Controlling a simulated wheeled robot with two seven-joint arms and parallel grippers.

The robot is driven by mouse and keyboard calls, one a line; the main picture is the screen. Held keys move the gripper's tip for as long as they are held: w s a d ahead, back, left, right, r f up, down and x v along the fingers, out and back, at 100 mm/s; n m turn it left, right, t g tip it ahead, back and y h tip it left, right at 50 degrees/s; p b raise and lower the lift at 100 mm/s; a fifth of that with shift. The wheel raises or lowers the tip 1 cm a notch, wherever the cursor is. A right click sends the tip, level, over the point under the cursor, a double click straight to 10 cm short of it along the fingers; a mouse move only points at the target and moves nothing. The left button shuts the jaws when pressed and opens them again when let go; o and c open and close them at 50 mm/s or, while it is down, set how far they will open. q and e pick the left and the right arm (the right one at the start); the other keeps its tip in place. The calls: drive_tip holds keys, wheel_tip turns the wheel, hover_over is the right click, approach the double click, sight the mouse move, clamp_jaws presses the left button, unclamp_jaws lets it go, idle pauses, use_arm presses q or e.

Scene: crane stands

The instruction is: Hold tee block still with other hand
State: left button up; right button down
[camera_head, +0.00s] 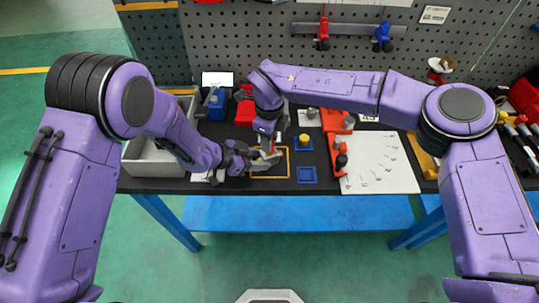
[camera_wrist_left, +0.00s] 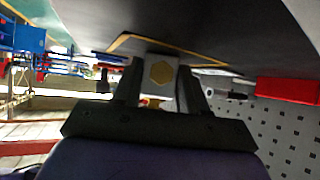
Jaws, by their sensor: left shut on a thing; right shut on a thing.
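The tee block (camera_head: 264,161) is a pale grey piece above the yellow-outlined square on the dark bench top. In the left wrist view the tee block (camera_wrist_left: 162,75) shows a yellow hexagon on its face, between the two fingers. My left gripper (camera_head: 254,158) comes in from the left and is shut on the tee block. My right gripper (camera_head: 268,146) reaches down from above, close to the left one, and is shut on a small part. Its fingertips and that part are mostly hidden, so I cannot tell whether the part touches the tee block.
A grey tray (camera_head: 150,160) stands at the left. Red holders (camera_head: 337,160) and a white sheet (camera_head: 385,165) lie further right. A pegboard (camera_head: 235,50) stands behind.

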drive_tip(key=shift+r, duration=1.85)
use_arm(q)
drive_tip(key=o, duration=1.3)
drive_tip(key=shift+o, duration=0.2)
drive_tip(key=v, duration=1.2)
drive_tip(key=shift+r, duration=0.1)
drive_tip(key=shift+d, duration=0.1)
